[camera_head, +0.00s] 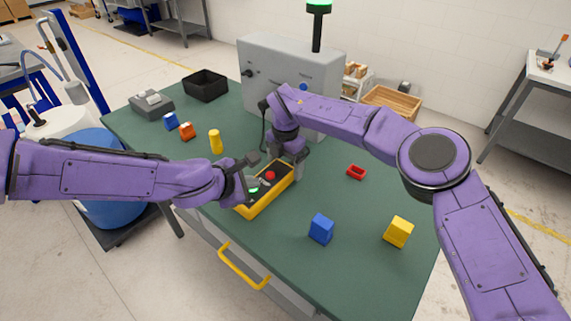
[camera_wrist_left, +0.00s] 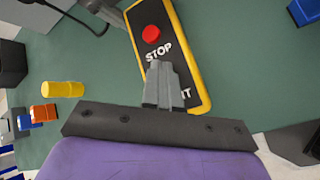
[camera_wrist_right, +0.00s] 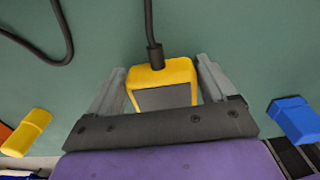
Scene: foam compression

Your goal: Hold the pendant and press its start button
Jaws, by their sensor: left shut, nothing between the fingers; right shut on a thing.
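The pendant (camera_head: 283,183) is a yellow-edged box with a dark face, low over the green table in the head view. Its red STOP button (camera_wrist_left: 151,34) shows in the left wrist view, with a word ending in "T" partly covered. A green button (camera_head: 253,190) shows near its front end in the head view. My right gripper (camera_wrist_right: 160,82) is shut on the pendant's cable end, one finger on each side. My left gripper (camera_wrist_left: 160,70) is shut and empty, its fingertips over the pendant's face near the green button. I cannot tell if they touch it.
A grey machine (camera_head: 290,80) with a lit green lamp stands at the back. Blue (camera_head: 321,229) and yellow (camera_head: 398,232) blocks and a red piece (camera_head: 356,172) lie right of the pendant. A yellow cylinder (camera_head: 216,141) and black bin (camera_head: 205,86) stand left. The pendant's cable (camera_wrist_right: 150,25) runs back.

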